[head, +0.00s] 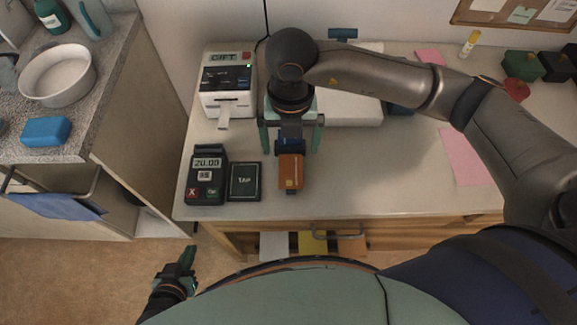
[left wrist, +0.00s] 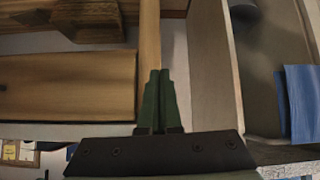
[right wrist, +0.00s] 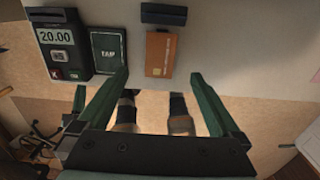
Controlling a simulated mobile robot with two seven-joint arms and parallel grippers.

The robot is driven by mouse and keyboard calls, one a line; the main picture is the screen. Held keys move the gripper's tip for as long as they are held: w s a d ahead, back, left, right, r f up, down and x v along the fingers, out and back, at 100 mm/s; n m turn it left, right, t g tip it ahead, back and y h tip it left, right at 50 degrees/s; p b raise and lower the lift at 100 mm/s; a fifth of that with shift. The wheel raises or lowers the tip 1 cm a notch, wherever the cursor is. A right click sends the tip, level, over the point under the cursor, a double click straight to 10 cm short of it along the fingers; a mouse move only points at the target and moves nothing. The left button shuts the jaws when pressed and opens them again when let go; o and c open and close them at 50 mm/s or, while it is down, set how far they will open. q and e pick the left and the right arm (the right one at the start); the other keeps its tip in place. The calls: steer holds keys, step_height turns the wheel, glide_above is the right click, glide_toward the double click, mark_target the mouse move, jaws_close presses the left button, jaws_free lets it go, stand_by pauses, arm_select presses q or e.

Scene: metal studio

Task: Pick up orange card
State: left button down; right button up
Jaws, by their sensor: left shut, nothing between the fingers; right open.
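The orange card (head: 291,172) lies on the counter near its front edge, to the right of the black TAP pad. In the right wrist view the card (right wrist: 160,55) shows a gold chip, with a dark blue block (right wrist: 163,14) just beyond it. My right gripper (head: 290,140) is open and empty, pointing down above the counter. Its two green fingers (right wrist: 158,77) are spread wider than the card, which appears ahead of and between the tips. My left gripper (head: 182,260) is shut and empty, low in front of the cabinets, also seen in the left wrist view (left wrist: 158,100).
A TAP pad (head: 245,181) and a payment terminal (head: 207,176) reading 20.00 stand left of the card. A GIFT printer (head: 228,82) is behind them. Pink paper (head: 466,157) lies to the right, with clear counter between. Below is a drawer handle (head: 338,234).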

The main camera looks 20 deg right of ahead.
mark_target(291, 171)
step_height(291, 171, down, 2)
steer(key=shift+f, duration=0.1)
steer(key=shift+s+f+p, duration=0.15)
steer(key=shift+f+p, duration=0.15)
steer(key=shift+f, duration=2.45)
steer(key=shift+c, duration=0.2)
steer(key=c, duration=1.3)
steer(key=shift+r, duration=0.1)
